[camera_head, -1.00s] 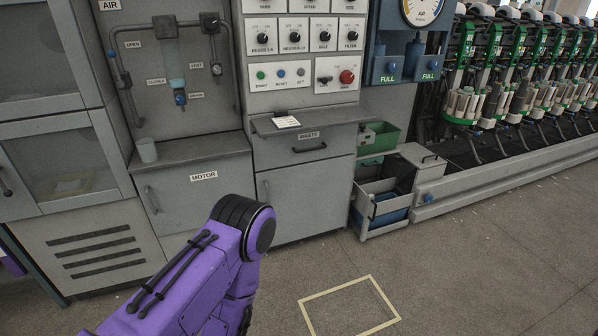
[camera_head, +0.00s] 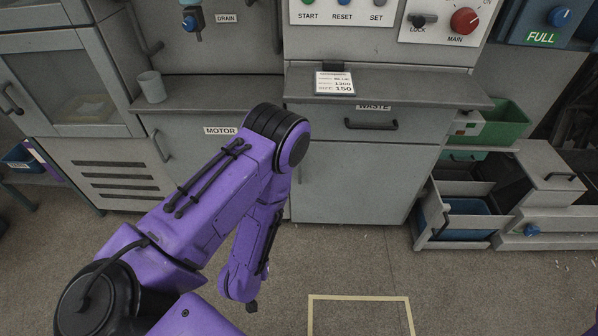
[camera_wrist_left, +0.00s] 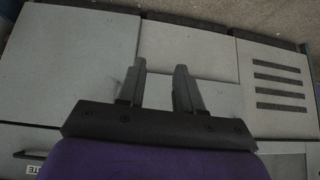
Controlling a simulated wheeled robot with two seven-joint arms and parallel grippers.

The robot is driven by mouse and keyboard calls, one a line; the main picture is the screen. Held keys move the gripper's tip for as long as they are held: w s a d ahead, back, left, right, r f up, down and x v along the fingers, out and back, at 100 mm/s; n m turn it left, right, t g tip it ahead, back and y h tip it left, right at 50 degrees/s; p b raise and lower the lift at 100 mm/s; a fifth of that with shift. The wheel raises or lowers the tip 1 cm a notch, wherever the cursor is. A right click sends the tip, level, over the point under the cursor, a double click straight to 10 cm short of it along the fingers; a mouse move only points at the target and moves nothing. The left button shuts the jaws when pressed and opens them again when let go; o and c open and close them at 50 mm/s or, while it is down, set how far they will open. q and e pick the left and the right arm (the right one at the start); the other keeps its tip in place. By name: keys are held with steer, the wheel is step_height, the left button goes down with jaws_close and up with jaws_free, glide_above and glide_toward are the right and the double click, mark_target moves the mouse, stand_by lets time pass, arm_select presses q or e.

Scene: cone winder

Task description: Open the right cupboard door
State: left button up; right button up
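The right cupboard door (camera_head: 360,185) is the plain grey door below the drawer labelled WASTE, and it looks shut. In the head view the gripper is mostly hidden below the arm. My right gripper is not in view.
The WASTE drawer handle (camera_head: 371,124) is above the door. The MOTOR door (camera_head: 185,155) with a vertical handle is to the left, below a grey cup (camera_head: 151,87). Open bins (camera_head: 460,218) stand on the right. A yellow floor outline (camera_head: 360,298) lies on clear floor.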

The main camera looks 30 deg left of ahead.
arm_select(q)
steer(key=w+a+f+t+b, duration=0.2)
steer(key=w+f+t+b, duration=0.1)
steer(key=w+f+b, duration=0.4)
step_height(320, 180, up, 7)
steer(key=m+t+y+b, duration=0.2)
steer(key=t+b, duration=0.6)
steer(key=b, duration=0.3)
glide_above(300, 183)
steer(key=shift+w+a+f, duration=0.2)
steer(key=shift+w+a, duration=0.05)
steer(key=shift+w, duration=0.05)
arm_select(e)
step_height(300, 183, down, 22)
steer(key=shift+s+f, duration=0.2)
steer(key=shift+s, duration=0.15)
arm_select(q)
steer(key=shift+c, duration=0.3)
jaws_close()
